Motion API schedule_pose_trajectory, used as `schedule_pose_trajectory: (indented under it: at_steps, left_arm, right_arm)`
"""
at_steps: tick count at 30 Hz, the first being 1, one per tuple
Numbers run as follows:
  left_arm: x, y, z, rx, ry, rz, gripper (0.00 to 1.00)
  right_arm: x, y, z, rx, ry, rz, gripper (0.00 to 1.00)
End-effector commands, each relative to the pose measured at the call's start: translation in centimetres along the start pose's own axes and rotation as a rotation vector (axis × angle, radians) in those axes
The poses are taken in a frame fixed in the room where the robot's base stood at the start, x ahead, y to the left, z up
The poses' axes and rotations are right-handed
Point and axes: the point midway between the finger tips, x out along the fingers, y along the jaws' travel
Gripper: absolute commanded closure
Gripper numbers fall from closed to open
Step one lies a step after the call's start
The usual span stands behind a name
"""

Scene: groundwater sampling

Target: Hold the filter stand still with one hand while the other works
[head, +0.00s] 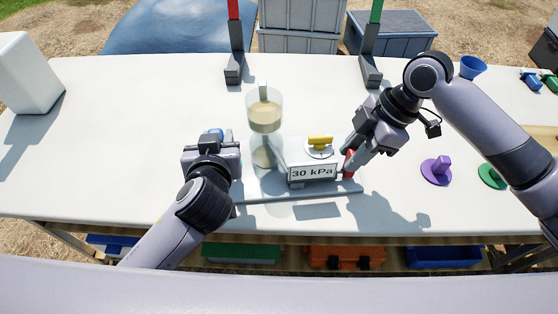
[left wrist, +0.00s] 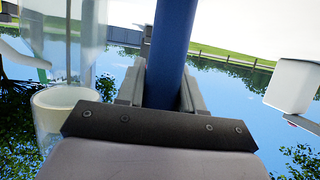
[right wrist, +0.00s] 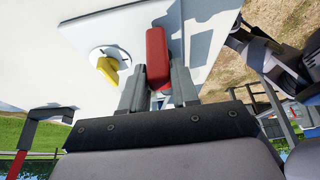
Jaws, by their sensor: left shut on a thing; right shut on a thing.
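The filter stand has a pale base (head: 290,195) on the table, with a clear cylinder (head: 265,110) holding cloudy tan liquid. Its box shows "30 kPa" on a display (head: 313,172) and has a yellow knob (head: 320,142) on top. My left gripper (head: 218,138) is shut on a blue post at the stand's left; the blue post (left wrist: 173,50) stands between the fingers in the left wrist view. My right gripper (head: 352,165) is shut on a red handle at the box's right side; the red handle (right wrist: 157,58) shows between the fingers in the right wrist view.
A purple knobbed disc (head: 436,171) and a green one (head: 492,176) lie to the right. A blue cup (head: 473,67) stands farther back. A white block (head: 27,75) is at the far left. Red and green posts (head: 234,40) rise at the back edge.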

Motion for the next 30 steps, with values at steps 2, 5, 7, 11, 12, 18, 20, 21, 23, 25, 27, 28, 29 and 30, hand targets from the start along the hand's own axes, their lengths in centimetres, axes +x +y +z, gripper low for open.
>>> schedule_pose_trajectory:
  at_steps: [2,5,7,11,12,18,20,21,23,25,27,28,29,30]
  left_arm:
    - [0.0,0.1,0.0,-0.002,0.000,0.003,1.00]
    - [0.0,0.1,0.0,-0.002,0.000,0.003,1.00]
    - [0.0,0.1,0.0,-0.002,0.000,0.003,1.00]
    - [0.0,0.1,0.0,-0.002,0.000,0.003,1.00]
    - [0.0,0.1,0.0,-0.002,0.000,0.003,1.00]
    - [0.0,0.1,0.0,-0.002,0.000,0.002,1.00]
    - [0.0,0.1,0.0,-0.002,0.000,0.002,1.00]
    - [0.0,0.1,0.0,-0.002,0.000,0.002,1.00]
    - [0.0,0.0,0.0,-0.002,0.000,0.001,1.00]
    - [0.0,0.0,0.0,-0.002,0.000,0.001,1.00]
    - [0.0,0.0,0.0,-0.001,0.001,0.001,1.00]
    - [0.0,0.0,0.0,-0.001,0.001,0.001,1.00]
    - [0.0,0.0,0.0,-0.001,0.001,0.001,1.00]
    - [0.0,0.0,0.0,-0.001,0.001,0.001,1.00]
  right_arm:
    - [0.0,-0.1,-0.1,-0.002,0.003,-0.002,1.00]
    - [0.0,-0.1,-0.1,-0.002,0.003,-0.001,0.54]
    - [0.0,0.0,-0.1,-0.002,0.003,-0.001,0.45]
    - [0.0,0.0,0.0,-0.001,0.002,-0.001,0.45]
    - [0.0,0.0,0.0,-0.001,0.002,0.000,0.45]
    - [-0.9,0.1,0.0,0.000,0.001,0.002,0.45]
    - [-1.7,0.1,0.0,0.001,0.001,0.003,0.45]
    - [-2.4,0.1,0.1,0.001,0.001,0.004,0.45]
    - [-3.7,0.1,0.0,-0.001,0.001,0.005,0.45]
    - [-5.2,0.1,0.0,-0.001,0.000,0.005,0.45]
    - [-6.8,0.1,0.0,-0.001,0.000,0.005,0.45]
    - [-7.4,0.1,0.0,-0.001,0.001,0.005,0.45]
    - [-8.0,0.1,0.0,-0.001,0.001,0.004,0.45]
    - [-8.8,0.1,0.0,-0.001,0.001,0.004,0.45]
